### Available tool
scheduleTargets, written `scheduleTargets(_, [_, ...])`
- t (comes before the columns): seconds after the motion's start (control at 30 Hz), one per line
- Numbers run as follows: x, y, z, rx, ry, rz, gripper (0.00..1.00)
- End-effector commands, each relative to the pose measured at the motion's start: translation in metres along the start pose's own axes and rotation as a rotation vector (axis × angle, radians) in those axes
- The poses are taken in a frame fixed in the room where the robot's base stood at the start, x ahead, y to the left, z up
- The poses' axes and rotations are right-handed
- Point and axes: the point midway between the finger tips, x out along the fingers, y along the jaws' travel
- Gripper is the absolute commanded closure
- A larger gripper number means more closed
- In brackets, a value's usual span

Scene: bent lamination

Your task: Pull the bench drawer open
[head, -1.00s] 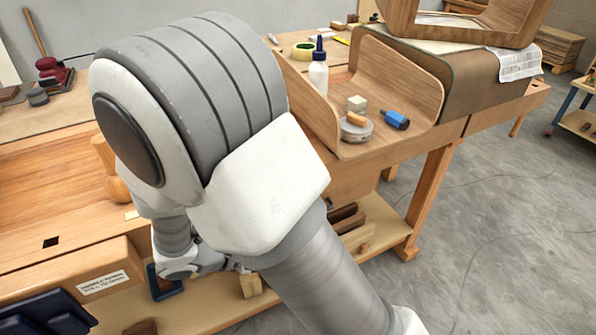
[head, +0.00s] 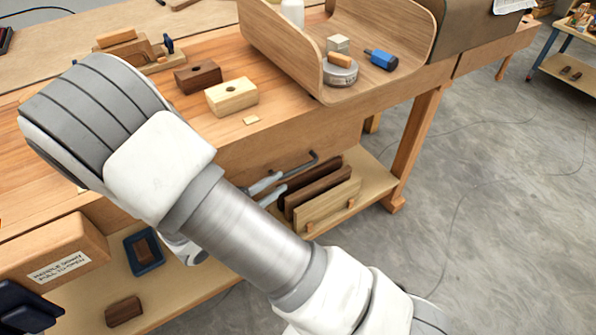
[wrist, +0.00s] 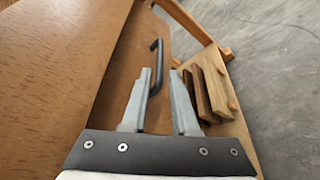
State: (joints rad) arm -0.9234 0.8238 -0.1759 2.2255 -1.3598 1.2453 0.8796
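The bench drawer's plain wooden front (head: 270,160) lies under the benchtop edge and looks closed. Its dark bar handle (head: 308,163) shows at the front's right part, and also in the wrist view (wrist: 157,62). My gripper (head: 276,187) is at the drawer front, just left of and below the handle. In the wrist view my gripper (wrist: 161,72) is open, with two grey fingers apart. My arm hides the left part of the front.
A lower shelf (head: 375,180) holds upright boards (head: 325,195) just right of my gripper. A bench leg (head: 415,140) stands farther right. A curved wooden tray (head: 285,60) and wooden blocks (head: 232,95) sit on top. Grey floor to the right is open.

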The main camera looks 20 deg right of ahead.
Motion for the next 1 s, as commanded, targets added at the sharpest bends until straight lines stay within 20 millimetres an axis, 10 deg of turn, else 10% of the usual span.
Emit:
scheduleTargets(0.4, [0.076,-0.001,0.000,0.001,-0.002,-0.001,0.73])
scheduleTargets(0.83, [0.086,0.000,0.000,0.000,0.000,0.000,0.73])
scheduleTargets(1.0, [0.086,0.000,0.000,0.000,0.000,0.000,1.00])
